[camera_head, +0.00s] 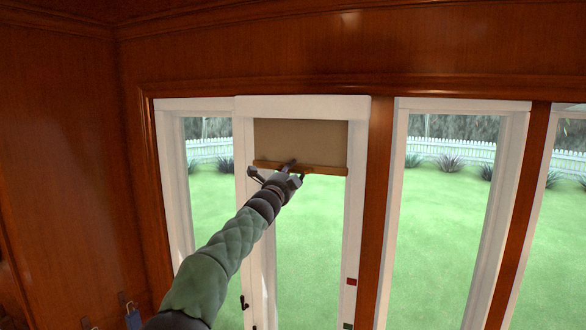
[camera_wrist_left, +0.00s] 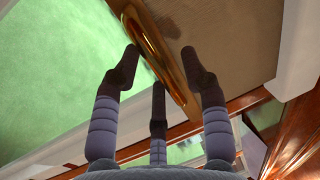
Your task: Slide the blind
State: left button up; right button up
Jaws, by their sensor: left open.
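The blind (camera_head: 300,133) is a flat tan panel pulled partway down over the top of the white-framed window, with a wooden bar (camera_head: 325,171) along its lower edge. My left gripper (camera_head: 283,172) is at this bar, left of its middle. In the left wrist view the bar (camera_wrist_left: 162,52) runs diagonally between the open fingers (camera_wrist_left: 160,62), with the blind (camera_wrist_left: 235,35) on the right side. The fingers straddle the bar; I cannot tell whether any touches it. My right gripper is not in view.
The blind's window has a white frame (camera_head: 357,215) with a red marker (camera_head: 351,282) and a green marker (camera_head: 348,326) on its right side. A dark handle (camera_head: 244,303) is at the lower left. Other windows stand either side. A wood-panelled wall (camera_head: 70,150) is at left.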

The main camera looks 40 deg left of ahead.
pick_arm(q)
jog(key=shift+w+a+r, duration=0.1)
jog(key=shift+w, duration=0.2)
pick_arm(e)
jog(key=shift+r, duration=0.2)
pick_arm(q)
grip_shut()
